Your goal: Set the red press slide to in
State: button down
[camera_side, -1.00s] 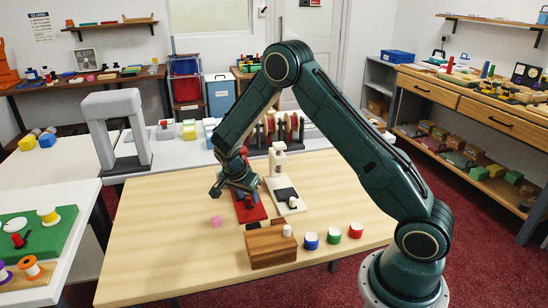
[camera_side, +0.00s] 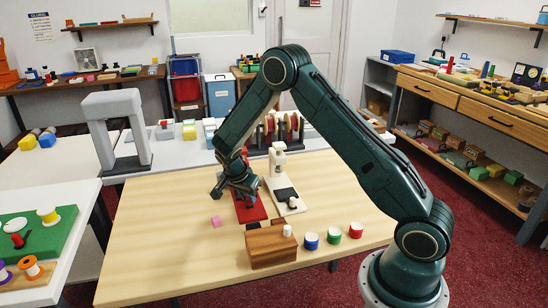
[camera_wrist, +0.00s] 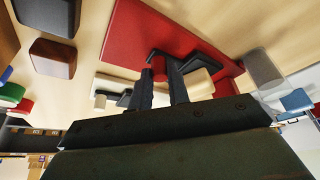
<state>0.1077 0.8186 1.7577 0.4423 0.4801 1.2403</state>
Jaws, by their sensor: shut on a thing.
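The red press (camera_side: 252,214) stands on the wooden table, partly hidden behind my gripper (camera_side: 236,193) in the side view. Its flat red base (camera_wrist: 130,32) fills the upper middle of the wrist view. My gripper's dark fingers (camera_wrist: 165,68) reach over the base in that view. They are shut on the small red knob of the press slide (camera_wrist: 158,67), of which only a bit shows between them. The slide's position along its travel is hard to read.
A white press (camera_side: 298,208) with a black pad stands just right of the red one. The table's left part is clear.

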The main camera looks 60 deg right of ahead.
jog(key=shift+w+d+r, duration=0.1)
jog(key=shift+w+d, duration=1.25)
jog(key=shift+w, duration=0.05)
jog(key=c, duration=1.3)
grip_release()
jog(key=shift+d, duration=0.1)
jog(key=shift+a+r, duration=0.1)
jog(key=shift+a, duration=0.1)
jog(key=shift+v, duration=6.75)
